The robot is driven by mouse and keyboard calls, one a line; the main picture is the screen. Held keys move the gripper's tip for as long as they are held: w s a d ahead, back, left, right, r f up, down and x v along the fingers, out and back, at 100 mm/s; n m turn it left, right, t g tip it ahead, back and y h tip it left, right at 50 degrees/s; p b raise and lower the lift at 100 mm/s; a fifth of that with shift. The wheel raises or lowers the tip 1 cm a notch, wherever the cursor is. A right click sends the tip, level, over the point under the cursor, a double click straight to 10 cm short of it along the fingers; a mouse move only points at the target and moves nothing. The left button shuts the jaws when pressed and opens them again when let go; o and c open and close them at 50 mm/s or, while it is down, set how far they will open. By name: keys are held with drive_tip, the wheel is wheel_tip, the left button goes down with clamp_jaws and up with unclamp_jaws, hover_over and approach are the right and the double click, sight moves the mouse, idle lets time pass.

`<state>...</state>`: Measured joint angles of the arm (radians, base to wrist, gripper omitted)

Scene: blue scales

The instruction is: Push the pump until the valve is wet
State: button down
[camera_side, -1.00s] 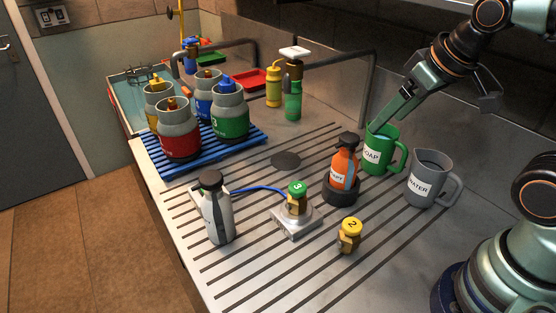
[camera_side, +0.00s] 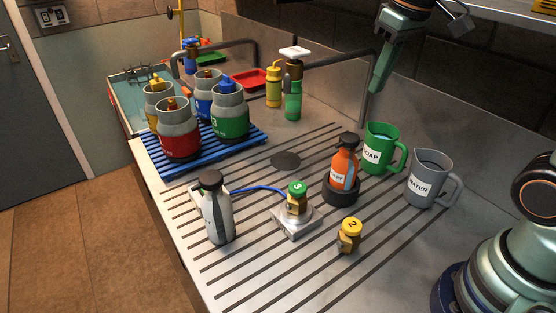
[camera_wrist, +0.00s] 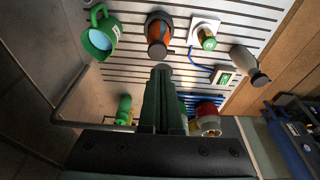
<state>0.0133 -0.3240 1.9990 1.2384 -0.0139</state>
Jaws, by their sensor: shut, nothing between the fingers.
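My gripper (camera_side: 376,88) is shut and empty, raised high above the back right of the counter, behind the green mug. Its closed fingers also show in the wrist view (camera_wrist: 162,72). The green-capped valve marked 3 (camera_side: 297,198) stands upright on a grey block with a blue hose; it also shows in the wrist view (camera_wrist: 208,39). A yellow-capped valve marked 2 (camera_side: 349,236) stands apart. An orange bottle with a black top (camera_side: 344,168) sits in a dark round holder. I cannot tell whether either valve is wet.
A green SOAP mug (camera_side: 376,155) and a grey WATER jug (camera_side: 424,180) stand at the right. A grey bottle (camera_side: 215,212) stands at front left. Several canisters stand on a blue rack (camera_side: 205,152). A grey pipe (camera_side: 368,85) rises at the back.

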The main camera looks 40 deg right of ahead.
sight(351, 137)
drive_tip(key=shift+w+d+r+g, duration=0.1)
drive_tip(key=shift+w+r+g, duration=0.3)
drive_tip(key=shift+w, duration=0.4)
drive_tip(key=shift+w+d+r+g, duration=0.1)
drive_tip(key=shift+w+r+g, duration=0.15)
drive_tip(key=shift+w+g, duration=0.35)
drive_tip(key=shift+w+d+r+g, duration=0.1)
drive_tip(key=shift+w+r+g, duration=0.2)
drive_tip(key=shift+w, duration=0.65)
wheel_tip(351, 137, down, 14)
drive_tip(key=shift+f, duration=0.1)
drive_tip(key=shift+s+f, duration=0.1)
drive_tip(key=shift+f, duration=1.2)
wheel_tip(351, 137, up, 16)
drive_tip(key=shift+w+f, duration=0.25)
drive_tip(key=shift+w, duration=0.15)
